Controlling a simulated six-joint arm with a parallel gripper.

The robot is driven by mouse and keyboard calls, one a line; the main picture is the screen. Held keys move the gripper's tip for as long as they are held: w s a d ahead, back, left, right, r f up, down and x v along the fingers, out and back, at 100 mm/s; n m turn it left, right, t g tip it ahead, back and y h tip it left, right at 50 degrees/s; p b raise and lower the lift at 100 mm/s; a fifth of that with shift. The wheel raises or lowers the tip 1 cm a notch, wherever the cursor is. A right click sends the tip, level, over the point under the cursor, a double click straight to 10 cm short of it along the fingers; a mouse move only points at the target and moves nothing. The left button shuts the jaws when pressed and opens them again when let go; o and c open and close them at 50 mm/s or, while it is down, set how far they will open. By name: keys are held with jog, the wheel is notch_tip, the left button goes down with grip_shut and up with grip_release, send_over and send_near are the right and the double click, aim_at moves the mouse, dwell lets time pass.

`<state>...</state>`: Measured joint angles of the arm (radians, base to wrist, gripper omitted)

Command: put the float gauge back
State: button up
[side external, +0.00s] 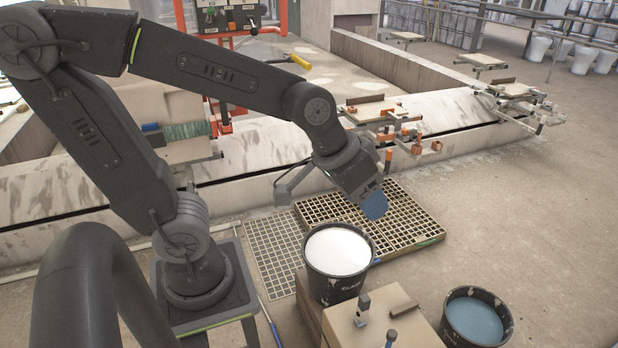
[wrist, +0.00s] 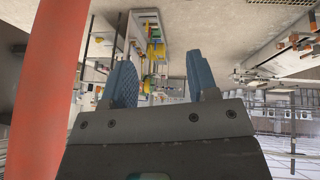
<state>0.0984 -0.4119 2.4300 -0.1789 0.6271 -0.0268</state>
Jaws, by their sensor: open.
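My gripper (side external: 374,204) hangs to the right of and above the white-filled bucket (side external: 338,262), over the slatted grate. In the wrist view my gripper (wrist: 162,80) shows two blue fingers spread apart with nothing between them. I cannot tell for sure which thing is the float gauge. An orange upright piece (side external: 388,156) shows just behind my wrist.
A bucket of blue liquid (side external: 477,318) stands at right. A brown block (side external: 404,308) lies on the tan box (side external: 350,331). The slatted grate (side external: 415,222) is bare. Carousel arms with orange clamps (side external: 412,133) are behind. A red-orange column (wrist: 38,85) fills the wrist view's left side, very close.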

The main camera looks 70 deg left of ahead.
jog(key=s+a+r+y, duration=0.1)
jog(key=s+a+r, duration=0.1)
jog(key=s+a, duration=0.2)
jog(key=s, duration=0.3)
jog(key=shift+s+a+m+y, duration=0.2)
jog(key=shift+a+m+y, duration=0.1)
jog(key=shift+y, duration=0.1)
jog(key=shift+r, duration=0.25)
notch_tip(320, 180, up, 12)
notch_tip(320, 180, down, 12)
jog(key=shift+f, duration=0.15)
